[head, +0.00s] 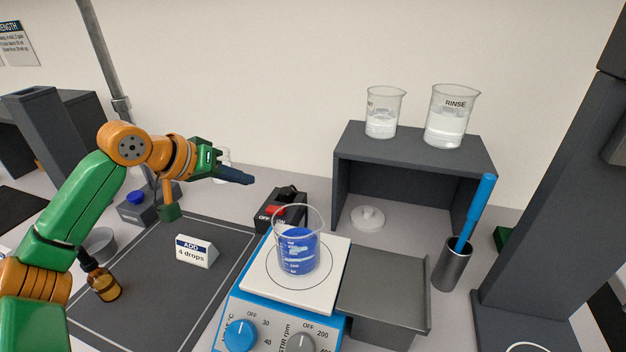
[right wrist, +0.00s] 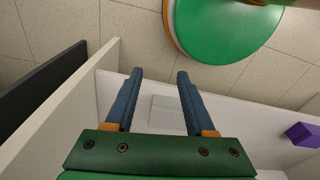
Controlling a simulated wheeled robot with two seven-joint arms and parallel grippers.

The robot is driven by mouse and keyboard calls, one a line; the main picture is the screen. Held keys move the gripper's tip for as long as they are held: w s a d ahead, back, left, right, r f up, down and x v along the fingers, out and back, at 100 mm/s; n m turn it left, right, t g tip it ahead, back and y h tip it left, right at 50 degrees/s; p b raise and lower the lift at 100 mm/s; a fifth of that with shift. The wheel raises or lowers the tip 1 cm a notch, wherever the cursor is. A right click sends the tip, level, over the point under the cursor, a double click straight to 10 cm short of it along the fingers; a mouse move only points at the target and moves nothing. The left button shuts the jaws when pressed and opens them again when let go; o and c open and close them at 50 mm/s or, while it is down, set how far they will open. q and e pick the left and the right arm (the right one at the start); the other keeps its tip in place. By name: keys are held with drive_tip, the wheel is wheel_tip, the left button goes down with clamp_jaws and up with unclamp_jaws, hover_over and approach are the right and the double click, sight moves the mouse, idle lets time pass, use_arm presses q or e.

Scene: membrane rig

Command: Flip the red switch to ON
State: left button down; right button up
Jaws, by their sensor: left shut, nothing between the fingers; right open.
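The red switch (head: 275,211) sits on a small dark box (head: 264,225) behind the blue hotplate in the head view. The box carries the words OFF and, partly covered, another label. The beaker partly hides the box, so I cannot tell the switch's position. My left gripper (head: 250,181) reaches in from the left, shut and empty, its fingertips above and slightly left of the switch box, apart from it. My right gripper (right wrist: 155,75) shows only in the right wrist view, open and empty, away from the bench items.
A glass beaker (head: 298,252) of blue liquid stands on the hotplate's white top (head: 330,262). An ADD 4 drops sign (head: 195,252) and a dropper bottle (head: 102,282) are on the dark mat. A grey shelf (head: 415,146) holds two beakers. A metal cup (head: 453,266) stands right.

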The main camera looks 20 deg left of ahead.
use_arm(q)
drive_tip(key=p, duration=0.3)
hover_over(276, 209)
drive_tip(key=s, duration=0.2)
drive_tip(key=f, duration=0.5)
drive_tip(key=shift+a+f, duration=0.15)
drive_tip(key=shift+a, duration=0.25)
drive_tip(key=f, duration=0.1)
drive_tip(key=d+f, duration=0.1)
drive_tip(key=f, duration=0.1)
drive_tip(key=shift+w+d+f, duration=0.2)
drive_tip(key=shift+w+f, duration=0.05)
drive_tip(key=shift+d+f, duration=0.15)
drive_tip(key=shift+f, duration=0.25)
use_arm(e)
drive_tip(key=r, duration=0.3)
drive_tip(key=shift+s+r, duration=0.25)
drive_tip(key=shift+s, duration=0.1)
